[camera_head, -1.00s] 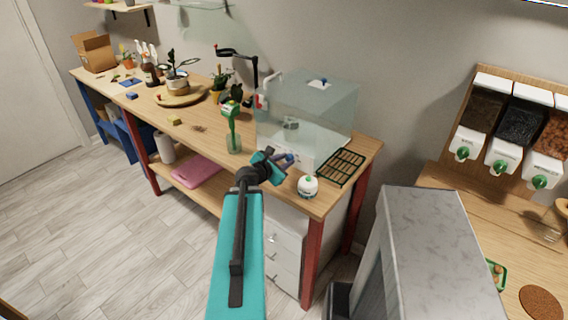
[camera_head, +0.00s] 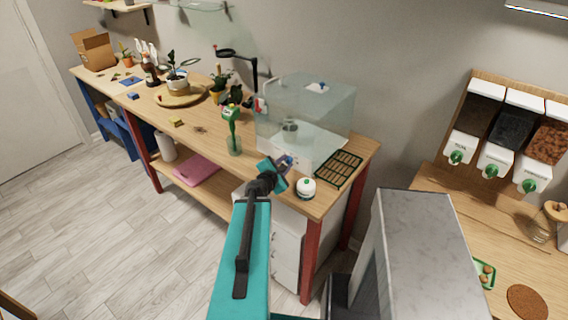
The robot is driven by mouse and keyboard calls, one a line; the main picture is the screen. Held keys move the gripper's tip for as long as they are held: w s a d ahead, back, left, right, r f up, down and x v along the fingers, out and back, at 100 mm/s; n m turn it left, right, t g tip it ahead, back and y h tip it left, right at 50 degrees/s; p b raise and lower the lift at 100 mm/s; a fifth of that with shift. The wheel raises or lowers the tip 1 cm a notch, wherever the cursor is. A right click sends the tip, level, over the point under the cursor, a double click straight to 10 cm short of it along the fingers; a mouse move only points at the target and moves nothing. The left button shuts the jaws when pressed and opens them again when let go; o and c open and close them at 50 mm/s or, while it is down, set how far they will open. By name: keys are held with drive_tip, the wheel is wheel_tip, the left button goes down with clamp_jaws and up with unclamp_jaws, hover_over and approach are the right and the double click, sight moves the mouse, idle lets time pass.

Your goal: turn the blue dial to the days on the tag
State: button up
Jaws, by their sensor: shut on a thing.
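My gripper (camera_head: 286,162) is at the front of the clear box's white base (camera_head: 312,154), on the near edge of the wooden bench. Its jaws are shut on a small blue thing, which looks like the blue dial; the jaws hide most of it, and its pointer and marks cannot be read. The clear box (camera_head: 330,108) stands upright with its lid on, and a small blue-and-white piece (camera_head: 318,86) sits on the lid. I cannot make out a readable tag.
A white round pot (camera_head: 306,188) stands just right of my gripper, and a dark green grid tray (camera_head: 339,168) lies behind it. A lamp (camera_head: 254,75) and potted plants stand further left. A grey marbled block (camera_head: 424,240) is at the lower right.

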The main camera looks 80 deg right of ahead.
drive_tip(key=shift+w+d+m+t+h+p, duration=0.15)
drive_tip(key=shift+m+t+h+p, duration=0.35)
drive_tip(key=shift+m, duration=0.5)
clamp_jaws()
drive_tip(key=o, duration=1)
unclamp_jaws()
drive_tip(key=shift+f, duration=0.1)
